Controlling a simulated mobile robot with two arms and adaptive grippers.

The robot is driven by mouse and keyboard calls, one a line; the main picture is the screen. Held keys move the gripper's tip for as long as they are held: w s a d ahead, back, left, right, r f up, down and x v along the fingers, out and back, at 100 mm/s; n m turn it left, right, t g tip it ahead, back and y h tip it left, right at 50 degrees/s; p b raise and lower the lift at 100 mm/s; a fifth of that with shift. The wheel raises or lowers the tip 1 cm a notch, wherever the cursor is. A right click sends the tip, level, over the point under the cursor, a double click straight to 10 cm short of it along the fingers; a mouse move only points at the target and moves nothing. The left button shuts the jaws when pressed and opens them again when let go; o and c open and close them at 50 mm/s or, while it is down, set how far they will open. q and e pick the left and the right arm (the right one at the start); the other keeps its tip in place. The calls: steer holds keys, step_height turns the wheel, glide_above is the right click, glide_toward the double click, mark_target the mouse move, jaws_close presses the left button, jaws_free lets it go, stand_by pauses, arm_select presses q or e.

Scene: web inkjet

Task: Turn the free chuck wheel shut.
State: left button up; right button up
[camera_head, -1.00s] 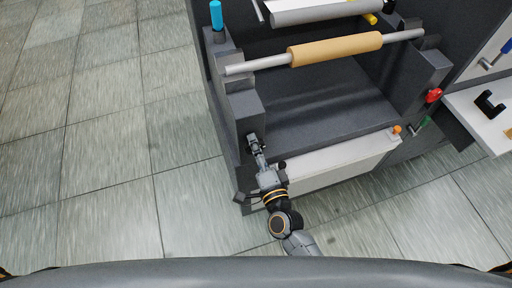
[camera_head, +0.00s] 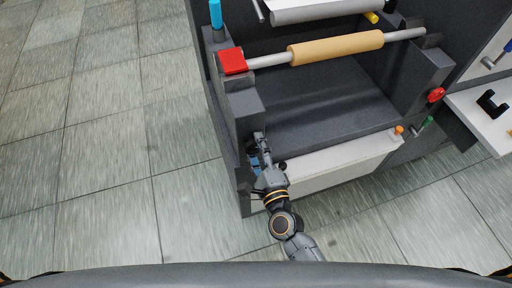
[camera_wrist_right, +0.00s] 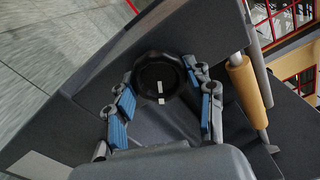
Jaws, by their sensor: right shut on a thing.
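The chuck wheel (camera_wrist_right: 158,72) is a black round handwheel with pale marks on its face, seen in the right wrist view on the dark machine side. My right gripper (camera_head: 257,150) is at the lower left post of the machine, and its blue-padded fingers are shut on the wheel from both sides. In the head view the wheel is mostly hidden by the gripper. A red block (camera_head: 232,61) sits over the left end of the shaft (camera_head: 268,61) carrying a tan roll (camera_head: 335,48). My left gripper is not in view.
A cyan handle (camera_head: 215,14) stands at the back left. A white panel (camera_head: 335,160) with an orange knob runs along the machine front. A red knob (camera_head: 436,95) and a white side table (camera_head: 485,115) are on the right. Tiled floor at left is clear.

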stand_by(0.3)
steer(key=o, duration=1.2)
steer(key=shift+s, duration=0.1)
steer(key=v, duration=1.1)
steer(key=shift+s+d, duration=0.15)
steer(key=shift+s, duration=0.2)
